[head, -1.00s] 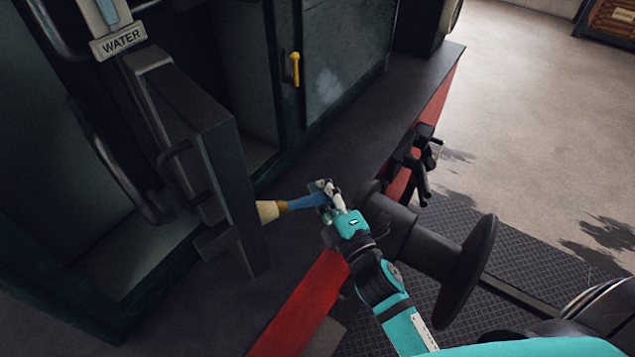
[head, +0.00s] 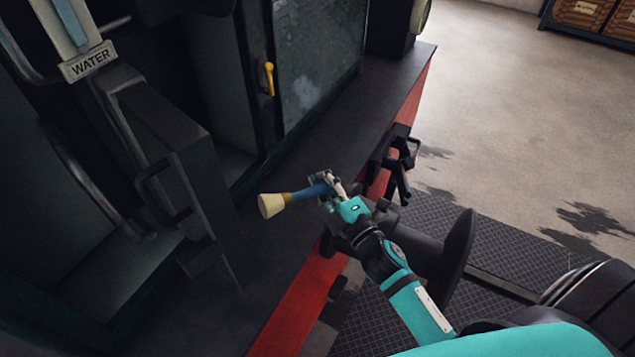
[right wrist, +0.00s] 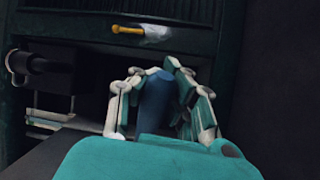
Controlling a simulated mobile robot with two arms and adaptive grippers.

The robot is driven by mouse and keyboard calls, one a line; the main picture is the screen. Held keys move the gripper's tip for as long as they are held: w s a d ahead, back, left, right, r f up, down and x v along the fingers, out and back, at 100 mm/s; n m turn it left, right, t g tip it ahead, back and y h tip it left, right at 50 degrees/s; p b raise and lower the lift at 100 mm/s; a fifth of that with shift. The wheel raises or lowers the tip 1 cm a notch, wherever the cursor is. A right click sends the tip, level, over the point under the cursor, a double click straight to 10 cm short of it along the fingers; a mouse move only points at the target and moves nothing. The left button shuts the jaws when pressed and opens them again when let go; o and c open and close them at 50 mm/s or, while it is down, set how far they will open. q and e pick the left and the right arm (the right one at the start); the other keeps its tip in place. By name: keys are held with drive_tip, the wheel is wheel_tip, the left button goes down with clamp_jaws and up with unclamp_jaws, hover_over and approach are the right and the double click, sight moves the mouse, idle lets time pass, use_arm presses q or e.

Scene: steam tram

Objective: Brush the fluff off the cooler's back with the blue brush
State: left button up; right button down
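The blue brush has a blue handle (head: 308,192), a brass-coloured collar and a cream bristle head (head: 272,204) pointing left. My right gripper (head: 326,185) is shut on its handle and holds it over the dark ledge. The handle also stands between the fingers in the right wrist view (right wrist: 155,100). A pale, cloudy patch (head: 305,95) shows on a dark panel (head: 345,40) beyond the brush, well apart from the bristles. I cannot tell for sure whether it is the fluff, or which part is the cooler. My left gripper is out of view.
A dark upright block with a handle (head: 180,135) stands left of the brush, below a WATER sign (head: 88,62). A yellow handle (head: 269,78) sits beside the panel. A black round buffer (head: 455,255) and a black coupling (head: 400,155) jut out near my right arm.

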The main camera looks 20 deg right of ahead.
drive_tip(key=d, duration=0.1)
drive_tip(key=w+d, duration=0.1)
drive_tip(key=shift+w+d, duration=0.15)
drive_tip(key=shift+d, duration=0.25)
drive_tip(key=shift+a, duration=0.1)
idle(0.4)
idle(0.7)
